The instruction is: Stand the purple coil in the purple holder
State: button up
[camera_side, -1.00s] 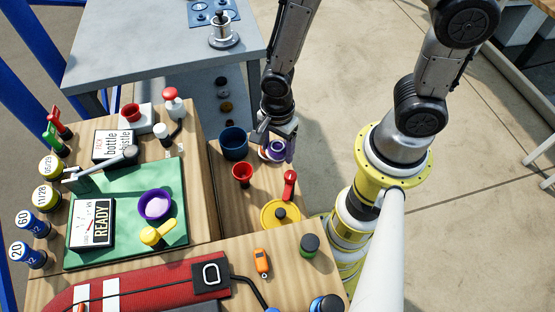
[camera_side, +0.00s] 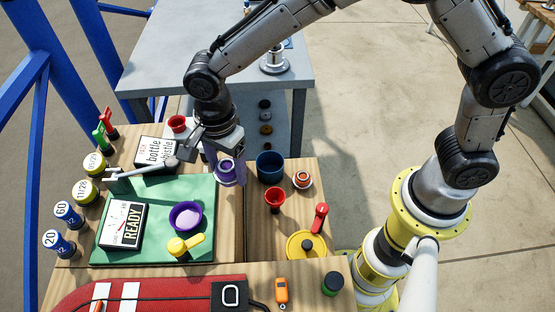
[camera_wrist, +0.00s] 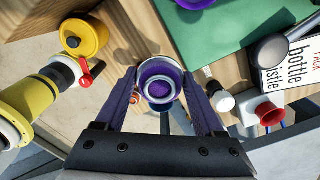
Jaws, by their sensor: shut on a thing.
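The purple coil (camera_side: 225,178), a ring with purple and white bands, is held in the air between the purple fingers of my gripper (camera_side: 229,163). In the wrist view the coil (camera_wrist: 158,85) sits between the two fingertips (camera_wrist: 160,92), with its round opening facing the camera. The purple holder (camera_side: 186,217) is a purple dish with a pale lilac inside on the green mat. It stands in front and to the left of the coil in the side view. Only its edge (camera_wrist: 194,3) shows at the top of the wrist view.
A blue cup (camera_side: 270,167), a red cup (camera_side: 275,199) and an orange-and-white coil (camera_side: 302,180) stand on the lower wooden surface at right. A grey lever (camera_side: 165,163) and a sign (camera_side: 155,151) are left of my gripper.

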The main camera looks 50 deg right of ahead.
jog(key=w+a+r+n, duration=0.15)
jog(key=a+r, duration=0.25)
jog(key=a, duration=0.7)
jog(key=shift+s+a+f, duration=0.1)
jog(key=shift+f, duration=1.35)
jog(key=shift+s+a+f, duration=0.1)
jog(key=shift+f, duration=1.35)
jog(key=shift+r, duration=0.4)
jog(key=shift+r, duration=0.3)
jog(key=shift+f, duration=0.75)
jog(key=shift+r, duration=0.85)
jog(key=shift+f, duration=0.8)
dwell(0.5)
jog(key=o, duration=1.2)
jog(key=shift+f, duration=0.1)
